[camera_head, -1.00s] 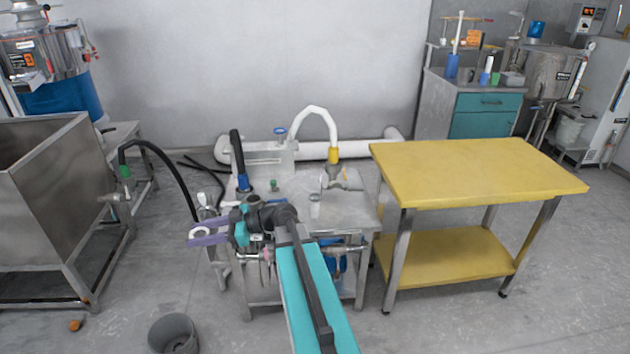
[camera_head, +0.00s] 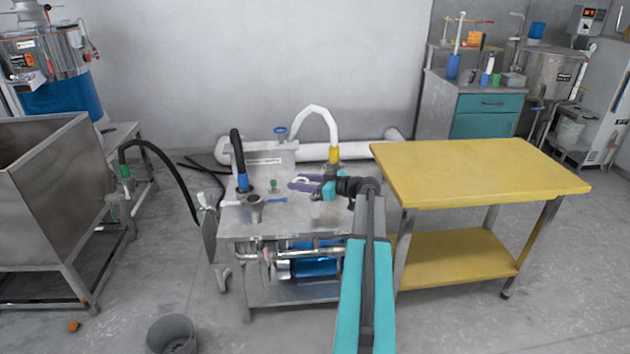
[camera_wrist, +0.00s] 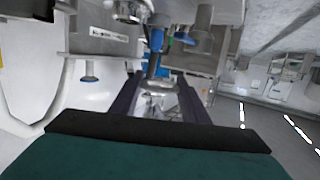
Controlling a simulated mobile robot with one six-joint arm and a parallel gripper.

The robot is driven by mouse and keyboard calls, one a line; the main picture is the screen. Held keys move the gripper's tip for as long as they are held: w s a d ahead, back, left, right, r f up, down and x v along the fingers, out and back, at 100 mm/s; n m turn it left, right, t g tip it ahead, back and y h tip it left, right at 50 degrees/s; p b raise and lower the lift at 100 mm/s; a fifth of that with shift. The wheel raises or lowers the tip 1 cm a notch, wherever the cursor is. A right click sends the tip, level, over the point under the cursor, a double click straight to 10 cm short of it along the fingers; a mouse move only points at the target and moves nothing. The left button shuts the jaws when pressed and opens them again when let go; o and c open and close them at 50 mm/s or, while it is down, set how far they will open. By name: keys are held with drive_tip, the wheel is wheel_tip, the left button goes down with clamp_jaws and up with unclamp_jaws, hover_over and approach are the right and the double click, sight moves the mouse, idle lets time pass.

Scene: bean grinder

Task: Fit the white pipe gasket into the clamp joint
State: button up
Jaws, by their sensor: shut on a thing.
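My gripper (camera_head: 306,184), with purple fingers, is shut on the white pipe gasket (camera_head: 302,181), a small ring at its fingertips. It holds the ring above the steel bench (camera_head: 285,222). In the wrist view the pale ring (camera_wrist: 163,89) shows between the two dark fingers. A metal fitting with an open top (camera_head: 254,204) stands on the bench, left of and below the gripper in the picture. A white hose with a yellow end (camera_head: 333,155) is behind the gripper; its lower fitting is partly hidden. I cannot tell which fitting is the clamp joint.
A black hose with a blue collar (camera_head: 242,182) rises at the bench's left. A small blue piece (camera_head: 278,200) and a green-topped part (camera_head: 273,184) are on the bench. A yellow table (camera_head: 470,170) stands to the right. A grey bucket (camera_head: 172,334) is on the floor.

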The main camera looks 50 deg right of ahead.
sight(316, 197)
drive_tip(key=shift+m+h, duration=0.5)
drive_tip(key=shift+h, duration=0.2)
drive_tip(key=d, duration=0.1)
drive_tip(key=s+d, duration=0.1)
drive_tip(key=d, duration=0.1)
drive_tip(key=s+d, duration=0.1)
drive_tip(key=d, duration=0.1)
drive_tip(key=shift+d, duration=0.1)
drive_tip(key=shift+m+h+b, duration=0.3)
drive_tip(key=shift+h+b, duration=0.1)
drive_tip(key=shift+b, duration=0.45)
drive_tip(key=shift+f+b, duration=2.85)
drive_tip(key=shift+t+h+b, duration=0.3)
drive_tip(key=shift+b, duration=1.45)
drive_tip(key=shift+f+b, duration=1.1)
drive_tip(key=shift+b, duration=0.05)
